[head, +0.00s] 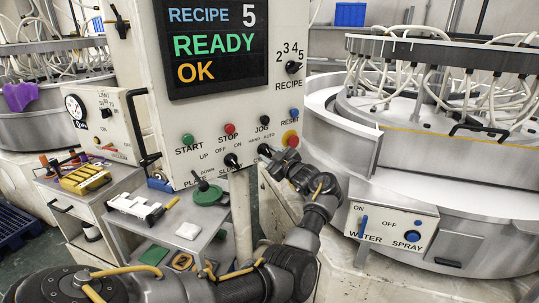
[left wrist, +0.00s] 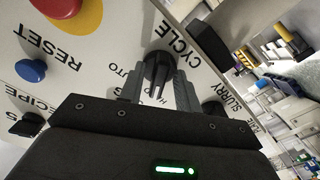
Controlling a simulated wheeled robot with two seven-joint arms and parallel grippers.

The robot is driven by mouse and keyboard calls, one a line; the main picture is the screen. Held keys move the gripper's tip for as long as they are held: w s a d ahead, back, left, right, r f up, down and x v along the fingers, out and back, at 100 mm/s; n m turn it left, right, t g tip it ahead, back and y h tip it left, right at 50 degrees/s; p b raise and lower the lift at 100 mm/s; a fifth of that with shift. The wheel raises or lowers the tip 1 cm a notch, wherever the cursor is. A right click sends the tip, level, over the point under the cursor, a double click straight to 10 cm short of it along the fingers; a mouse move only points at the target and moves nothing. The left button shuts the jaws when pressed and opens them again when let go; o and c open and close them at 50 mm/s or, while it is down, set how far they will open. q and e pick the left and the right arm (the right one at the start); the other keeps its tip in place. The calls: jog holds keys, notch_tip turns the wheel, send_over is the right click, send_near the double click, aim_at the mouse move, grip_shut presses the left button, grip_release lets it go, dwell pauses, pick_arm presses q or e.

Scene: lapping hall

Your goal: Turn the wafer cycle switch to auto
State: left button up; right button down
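The wafer cycle switch is a black knob (head: 264,149) low on the white control panel (head: 170,110), under HAND and AUTO marks. In the left wrist view the black knob (left wrist: 158,66) sits beside the word CYCLE, with HAND and AUTO lettering partly hidden. My left gripper (head: 271,154) is at the panel. In the left wrist view its two grey fingers (left wrist: 159,82) stand apart on either side of the knob; whether they touch it I cannot tell. Which mark the knob points to is not clear. My right gripper is not in view.
The slurry knob (head: 231,160) is close by on the left. A tool cart (head: 215,240) stands below, and a lapping machine (head: 430,185) stands at right.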

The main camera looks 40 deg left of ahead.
pick_arm(q)
grip_shut()
jog(key=shift+a, duration=0.1)
jog(key=shift+r+m+p, duration=0.1)
jog(key=shift+m+p, duration=0.85)
jog(key=shift+m, duration=0.45)
jog(key=m+p, duration=0.1)
jog(key=m, duration=0.1)
jog(key=shift+m+p, duration=0.35)
jog(key=shift+m, duration=0.05)
jog(key=m+p, duration=0.3)
jog(key=m, duration=0.1)
jog(key=shift+s+m, duration=0.1)
jog(key=shift+m, duration=0.2)
jog(key=shift+m+p, duration=0.35)
jog(key=shift+m, duration=0.45)
